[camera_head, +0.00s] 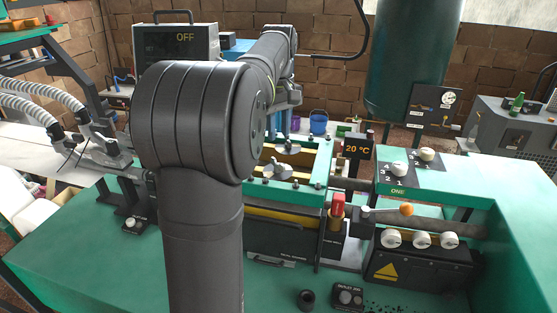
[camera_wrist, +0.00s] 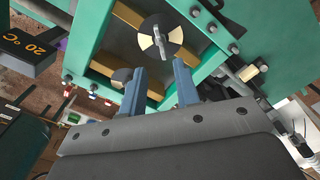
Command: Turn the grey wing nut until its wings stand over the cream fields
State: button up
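A grey wing nut (camera_wrist: 160,38) sits on a round disc with cream and dark fields in the wrist view. Its wings appear to lie along the dark fields, with cream showing on both sides. A second wing nut (camera_wrist: 122,75) is partly hidden behind my left finger. In the head view two wing nuts show on the green frame, one farther back (camera_head: 288,149) and one nearer (camera_head: 277,169); I cannot tell which is which across views. My gripper (camera_wrist: 158,70) is open, with nothing between its fingers, just short of the first wing nut in the picture. My arm hides much of the head view.
The green frame (camera_head: 318,165) with yellow bars surrounds the wing nuts. A 20 °C display (camera_head: 358,147) stands right of it. Knobs (camera_head: 399,169) and white rollers (camera_head: 422,240) are farther right. The green bench top (camera_head: 100,255) is clear at front left.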

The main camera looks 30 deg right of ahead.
aim_at(279, 166)
notch_tip(279, 166, down, 10)
dwell(0.3)
jog(key=shift+c, duration=0.2)
grip_shut()
